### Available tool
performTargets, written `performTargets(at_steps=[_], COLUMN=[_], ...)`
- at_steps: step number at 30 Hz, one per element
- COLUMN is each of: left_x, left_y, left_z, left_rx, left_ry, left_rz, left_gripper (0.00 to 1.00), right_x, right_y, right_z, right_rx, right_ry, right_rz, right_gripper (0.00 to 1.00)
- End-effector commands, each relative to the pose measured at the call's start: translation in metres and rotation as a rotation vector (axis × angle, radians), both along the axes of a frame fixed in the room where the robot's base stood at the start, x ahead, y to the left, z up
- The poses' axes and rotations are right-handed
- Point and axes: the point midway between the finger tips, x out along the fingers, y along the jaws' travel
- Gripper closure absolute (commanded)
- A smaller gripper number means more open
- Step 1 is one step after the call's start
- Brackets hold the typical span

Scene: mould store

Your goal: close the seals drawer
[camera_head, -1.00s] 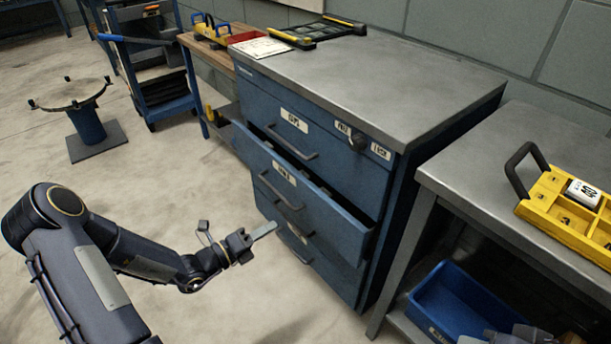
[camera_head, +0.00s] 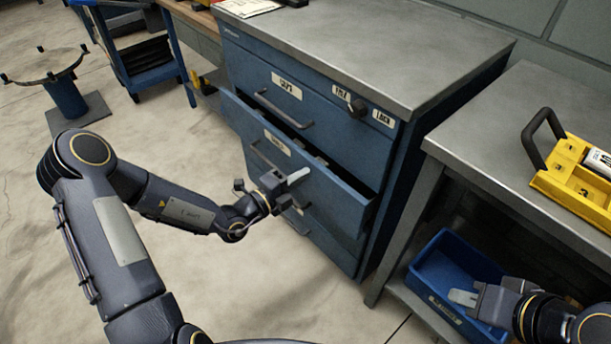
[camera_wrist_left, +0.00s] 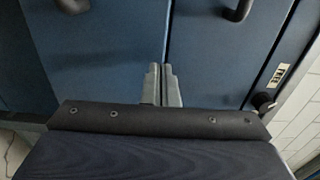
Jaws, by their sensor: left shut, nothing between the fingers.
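A blue drawer cabinet (camera_head: 388,212) with a grey top stands in the middle of the head view. Its second drawer (camera_head: 318,187) from the top is pulled out partway; its label is too small to read surely. My left gripper (camera_head: 299,176) is shut and empty, with its fingertips at the open drawer's front, right of the handle; I cannot tell if they touch it. In the left wrist view its closed fingers (camera_wrist_left: 161,86) point at blue drawer fronts (camera_wrist_left: 110,60). My right gripper (camera_head: 464,298) is at the lower right, and its finger gap is unclear.
A grey bench (camera_head: 530,130) on the right carries a yellow organiser (camera_head: 577,172) with a black handle. A blue bin (camera_head: 440,272) is on its lower shelf, close to my right gripper. A round stand (camera_head: 66,98) is at the far left.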

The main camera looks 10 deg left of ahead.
Motion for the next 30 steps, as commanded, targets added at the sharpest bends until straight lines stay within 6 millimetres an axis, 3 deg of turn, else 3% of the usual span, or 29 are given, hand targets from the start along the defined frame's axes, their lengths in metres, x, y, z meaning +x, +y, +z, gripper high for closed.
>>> performTargets(at_steps=[6, 16, 24, 30], left_x=[0.013, 0.014, 0.033, 0.035], left_y=[-0.011, -0.011, -0.026, -0.027], left_z=[-0.001, 0.000, 0.004, 0.000], left_rx=[0.001, 0.001, -0.001, 0.002], left_ry=[-0.001, -0.001, 0.000, -0.001], left_rz=[-0.002, 0.000, -0.001, 0.000], left_gripper=[1.00, 1.00, 1.00, 1.00], right_x=[0.000, 0.000, 0.000, 0.000], right_y=[0.000, 0.000, 0.000, 0.000], right_z=[-0.006, -0.005, 0.014, 0.011], right_rx=[0.000, 0.000, 0.000, 0.000], right_ry=[0.000, 0.000, 0.000, 0.000], right_rz=[0.000, 0.000, 0.000, 0.000], right_gripper=[0.83, 0.83, 0.83, 0.83])
